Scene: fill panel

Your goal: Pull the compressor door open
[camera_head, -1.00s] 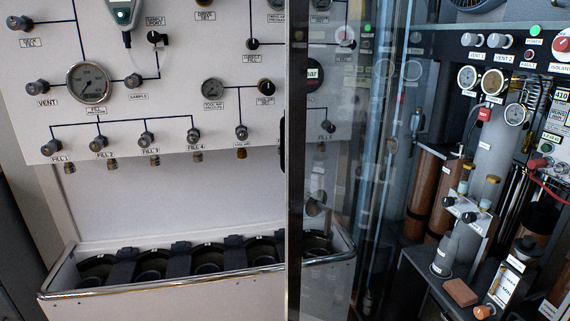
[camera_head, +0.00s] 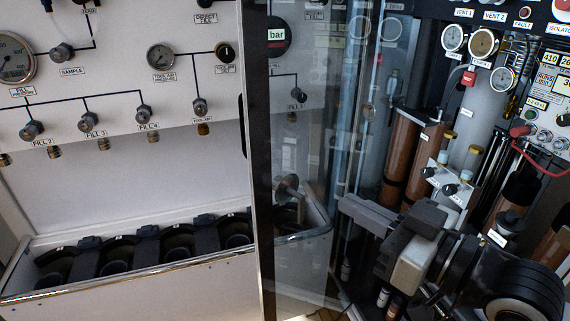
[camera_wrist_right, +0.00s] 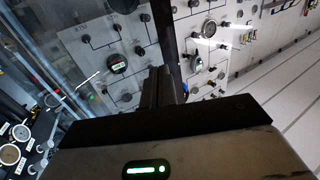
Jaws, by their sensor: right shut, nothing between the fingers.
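The compressor door (camera_head: 318,170) is a clear glass panel with a dark upright frame, just right of the fill panel. Its glass mirrors the gauges, and it appears to stand at an angle with the compressor bay visible to its right. My right gripper (camera_head: 352,208) is shut and empty, right of the glass and in front of the bay, with its fingertips pointing left towards the glass. In the right wrist view the closed fingers (camera_wrist_right: 165,86) show dark near an upright dark frame; whether they touch the door cannot be told. My left gripper is out of view.
The white fill panel (camera_head: 120,95) with gauges and knobs is at the left, above a cylinder trough (camera_head: 150,273) with a metal rim. Brown cylinders (camera_head: 400,160), small gauges and a red hose (camera_head: 540,170) fill the bay behind my right arm.

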